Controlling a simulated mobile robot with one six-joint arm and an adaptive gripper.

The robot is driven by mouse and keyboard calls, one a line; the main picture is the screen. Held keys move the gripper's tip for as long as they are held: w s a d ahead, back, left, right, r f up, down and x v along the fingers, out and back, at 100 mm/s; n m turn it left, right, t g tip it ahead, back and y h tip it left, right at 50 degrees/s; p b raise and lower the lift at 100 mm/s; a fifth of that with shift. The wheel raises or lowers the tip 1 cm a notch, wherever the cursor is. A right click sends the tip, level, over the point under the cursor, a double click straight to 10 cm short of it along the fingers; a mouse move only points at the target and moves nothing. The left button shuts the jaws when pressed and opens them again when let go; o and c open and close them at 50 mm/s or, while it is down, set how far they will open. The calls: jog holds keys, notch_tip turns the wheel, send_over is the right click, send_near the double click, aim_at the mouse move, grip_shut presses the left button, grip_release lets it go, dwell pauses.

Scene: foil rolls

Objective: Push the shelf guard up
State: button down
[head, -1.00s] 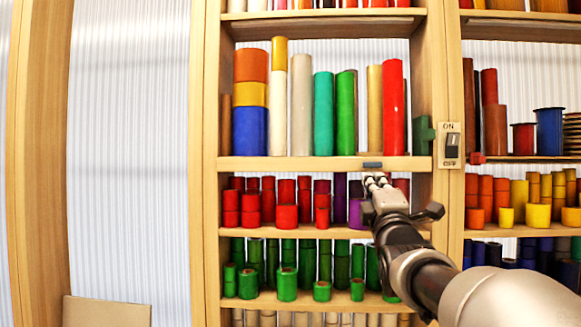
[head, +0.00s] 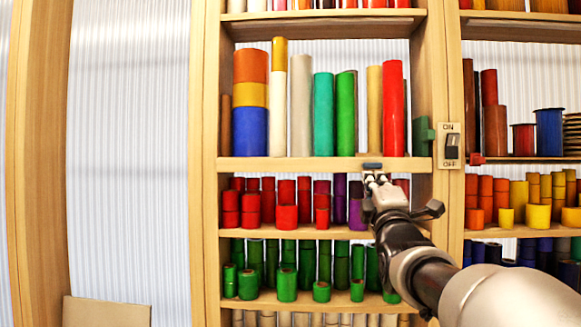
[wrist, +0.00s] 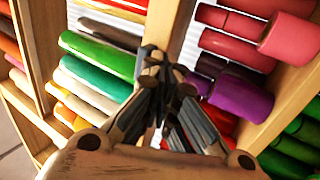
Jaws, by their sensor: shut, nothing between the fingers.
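A small dark blue tab (head: 372,166) sits on the front edge of the wooden shelf board (head: 290,164). I cannot tell whether it belongs to the shelf guard, and no other guard is clear to see. My gripper (head: 374,179) is just below the tab, with its shut fingertips pointing at the board. I cannot tell whether they touch the tab. In the wrist view, the fingers of my gripper (wrist: 155,75) meet with nothing between them, and hide part of the board behind them.
Tall coloured rolls, among them a red roll (head: 394,108), stand on the board above my gripper. Red and purple rolls (head: 287,203) stand on the shelf below.

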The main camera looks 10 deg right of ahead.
jog(key=shift+r+p, duration=0.6)
jog(key=shift+r, duration=1.15)
jog(key=shift+f+b, duration=0.25)
jog(key=shift+b, duration=0.35)
jog(key=shift+s, duration=0.1)
jog(key=shift+s+a+b, duration=0.15)
jog(key=shift+s+b, duration=0.25)
jog(key=shift+b, duration=0.15)
jog(key=shift+s+a+b, duration=0.25)
jog(key=shift+s+b, duration=0.4)
jog(key=shift+s, duration=0.25)
jog(key=shift+s+a+b, duration=0.25)
jog(key=shift+s+b, duration=0.35)
jog(key=shift+s, duration=0.25)
jog(key=b, duration=0.5)
send_near(376, 167)
notch_tip(376, 167, up, 2)
jog(key=s+a, duration=0.1)
jog(key=shift+s+r, duration=0.25)
